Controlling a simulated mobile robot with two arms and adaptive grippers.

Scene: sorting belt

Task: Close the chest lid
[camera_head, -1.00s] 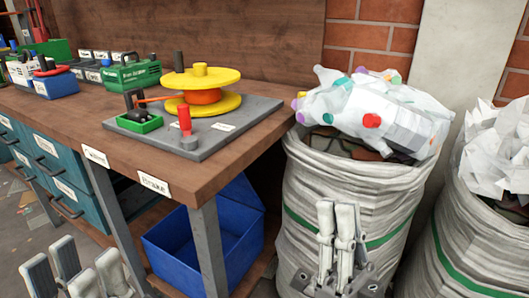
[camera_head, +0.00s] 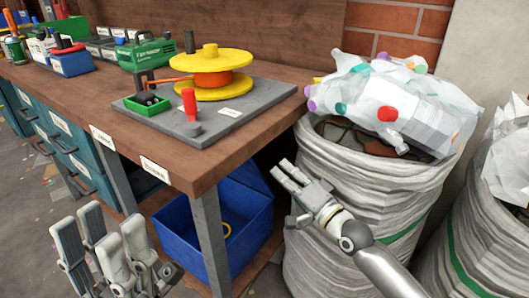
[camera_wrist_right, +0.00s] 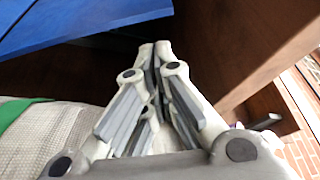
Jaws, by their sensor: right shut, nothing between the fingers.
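A yellow ring-shaped thing (camera_head: 227,230) shows inside. A bench leg hides part of the chest. My right gripper (camera_head: 283,172) is shut and empty, to the right of the lid and apart from it in the head view. In the right wrist view its fingertips (camera_wrist_right: 157,46) meet, with blue surfaces (camera_wrist_right: 80,24) of the chest beyond at the upper left. My left gripper (camera_head: 95,228) is open and empty at the lower left, in front of the bench.
The workbench (camera_head: 230,160) overhangs the chest, with a grey leg (camera_head: 208,245) in front of it. A grey board (camera_head: 260,108) with a yellow spool (camera_head: 210,62) lies on top. A full white sack (camera_head: 350,200) stands close to the right of my right gripper.

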